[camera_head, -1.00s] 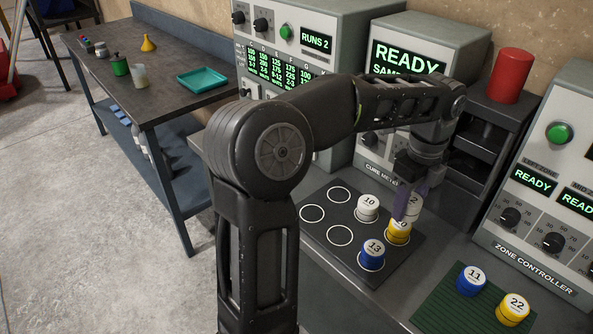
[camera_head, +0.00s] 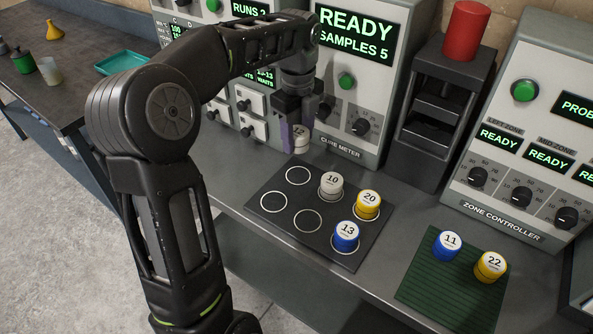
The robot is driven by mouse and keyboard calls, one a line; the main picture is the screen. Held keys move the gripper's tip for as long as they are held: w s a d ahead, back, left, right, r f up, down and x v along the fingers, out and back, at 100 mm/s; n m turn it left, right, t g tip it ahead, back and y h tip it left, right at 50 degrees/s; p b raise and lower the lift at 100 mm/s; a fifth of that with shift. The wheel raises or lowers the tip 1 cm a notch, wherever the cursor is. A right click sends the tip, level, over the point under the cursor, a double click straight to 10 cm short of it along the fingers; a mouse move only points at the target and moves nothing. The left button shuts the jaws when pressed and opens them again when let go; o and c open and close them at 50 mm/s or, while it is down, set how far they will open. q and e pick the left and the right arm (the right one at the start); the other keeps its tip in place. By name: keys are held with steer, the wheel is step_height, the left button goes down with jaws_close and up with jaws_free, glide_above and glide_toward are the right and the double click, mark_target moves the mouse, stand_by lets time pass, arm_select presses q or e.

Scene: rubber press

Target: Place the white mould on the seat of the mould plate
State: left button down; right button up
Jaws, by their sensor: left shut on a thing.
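A white mould marked 12 (camera_head: 301,144) is held in my left gripper (camera_head: 298,135), which is shut on it by the front of the cure meter. It is behind the dark plate with white ring marks (camera_head: 263,215), beyond its far edge; its height above the bench is hard to tell. On that plate stand a white mould marked 10 (camera_head: 331,185), a yellow one marked 20 (camera_head: 368,205) and a blue one marked 13 (camera_head: 346,236). The other three rings are bare. I cannot tell whether this is the mould plate. My right gripper is not in view.
A ribbed green mat (camera_head: 425,287) at right holds a blue mould marked 11 (camera_head: 447,246) and a yellow one marked 22 (camera_head: 490,266). The cure meter (camera_head: 342,145), a dark press-like stand (camera_head: 438,105) and the zone controller (camera_head: 500,205) line the back.

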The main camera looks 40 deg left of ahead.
arm_select(q)
glide_above(298, 175)
steer(key=shift+f, duration=2.8)
steer(key=shift+f+p, duration=0.35)
steer(key=shift+f, duration=1.5)
steer(key=shift+f, duration=0.15)
steer(key=c, duration=0.7)
jaws_free()
step_height(298, 175, up, 12)
steer(key=shift+r, duration=0.15)
